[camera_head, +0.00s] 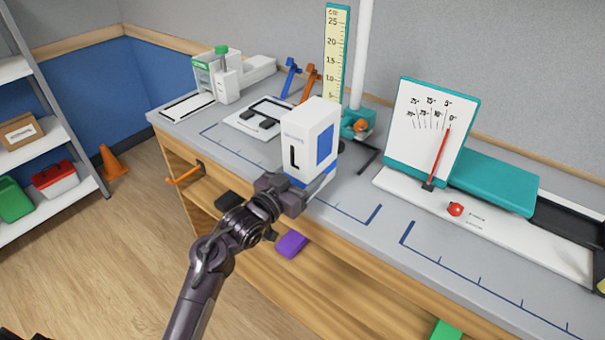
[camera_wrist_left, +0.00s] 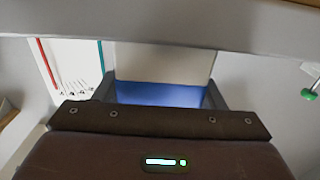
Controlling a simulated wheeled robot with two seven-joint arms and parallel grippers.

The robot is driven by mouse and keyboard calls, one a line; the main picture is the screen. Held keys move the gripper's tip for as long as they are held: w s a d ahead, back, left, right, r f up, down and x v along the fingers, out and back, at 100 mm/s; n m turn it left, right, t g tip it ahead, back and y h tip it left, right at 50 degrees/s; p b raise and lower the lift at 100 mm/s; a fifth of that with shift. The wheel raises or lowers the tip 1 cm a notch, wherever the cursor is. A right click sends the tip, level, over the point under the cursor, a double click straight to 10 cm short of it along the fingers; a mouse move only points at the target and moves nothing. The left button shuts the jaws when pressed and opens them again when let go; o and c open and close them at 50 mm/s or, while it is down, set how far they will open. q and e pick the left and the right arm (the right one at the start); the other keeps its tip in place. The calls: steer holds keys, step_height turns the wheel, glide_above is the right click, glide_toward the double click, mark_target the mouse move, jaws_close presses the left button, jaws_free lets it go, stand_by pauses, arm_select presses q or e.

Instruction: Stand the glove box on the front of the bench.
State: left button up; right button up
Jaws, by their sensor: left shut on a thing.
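The glove box (camera_head: 307,144) is a white upright carton with a black L on one face and a blue panel on another. My left gripper (camera_head: 308,190) is shut on its lower part from the front side. The box is over the front part of the bench (camera_head: 352,213); I cannot tell whether its base touches the top. In the left wrist view the box (camera_wrist_left: 160,94) shows blue and pale between the two fingers (camera_wrist_left: 160,90). Its lower edge is partly hidden by the gripper. My right gripper is not in view.
Blue corner lines mark the bench front. Behind the box stand a yellow ruler (camera_head: 336,55) and a teal clamp base (camera_head: 358,123). A dial board (camera_head: 430,125) with a red pointer stands right. A white device (camera_head: 218,76) is at left. A purple block (camera_head: 291,244) lies below the bench top.

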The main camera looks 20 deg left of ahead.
arm_select(q)
steer(key=o, duration=1.2)
steer(key=b+v, duration=0.1)
steer(key=v, duration=1.1)
steer(key=shift+r, duration=0.1)
step_height(320, 180, down, 21)
steer(key=n+g+y, duration=0.2)
steer(key=n+g, duration=0.1)
steer(key=g, duration=0.1)
steer(key=s+f+g+y, duration=0.15)
steer(key=s+f, duration=0.25)
steer(key=f, duration=0.4)
steer(key=s+f+g, duration=0.2)
steer(key=s+f, duration=0.1)
steer(key=f, duration=0.4)
steer(key=s+f+g, duration=0.1)
steer(key=s+f, duration=0.3)
steer(key=f, duration=0.4)
steer(key=s+f+g+y, duration=0.1)
steer(key=s+f+g, duration=0.1)
steer(key=s+f, duration=0.3)
steer(key=s+a+f+m+g, duration=0.1)
steer(key=s+f+g, duration=0.2)
steer(key=s, duration=1)
steer(key=s+f+g+y, duration=0.1)
steer(key=s+f+g, duration=0.1)
steer(key=s+f, duration=0.7)
steer(key=shift+s+a+g+y, duration=0.2)
steer(key=shift+s+g+y, duration=0.05)
steer(key=shift+s+y, duration=0.1)
